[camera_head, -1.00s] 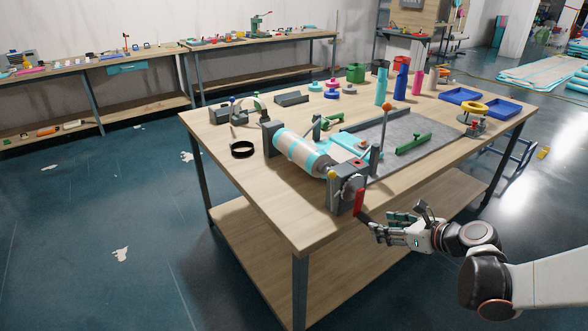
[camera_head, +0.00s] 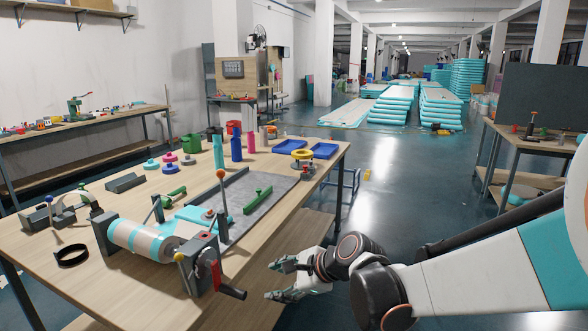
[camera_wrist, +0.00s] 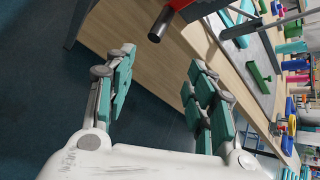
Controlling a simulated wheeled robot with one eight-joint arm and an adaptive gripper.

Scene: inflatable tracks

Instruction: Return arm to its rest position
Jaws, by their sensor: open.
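My gripper (camera_head: 282,281) is open and empty in the head view, just off the near right edge of the wooden workbench (camera_head: 60,262), pointing left. In the wrist view my gripper (camera_wrist: 160,100) shows two spread, green-padded fingers with nothing between them. A machine with a striped white and teal roll (camera_head: 140,238) stands on the bench corner. Its red crank (camera_head: 217,276) with a dark handle (camera_head: 233,293) hangs over the edge, left of my gripper and apart from it. The dark handle also shows in the wrist view (camera_wrist: 160,24), beyond the fingertips.
The bench holds a grey plate (camera_head: 262,190), a black ring (camera_head: 71,256), bottles and blue trays (camera_head: 290,147). Another bench (camera_head: 520,145) stands at the right. Stacked teal inflatables (camera_head: 440,107) lie farther back. Open floor (camera_head: 400,190) lies between the benches.

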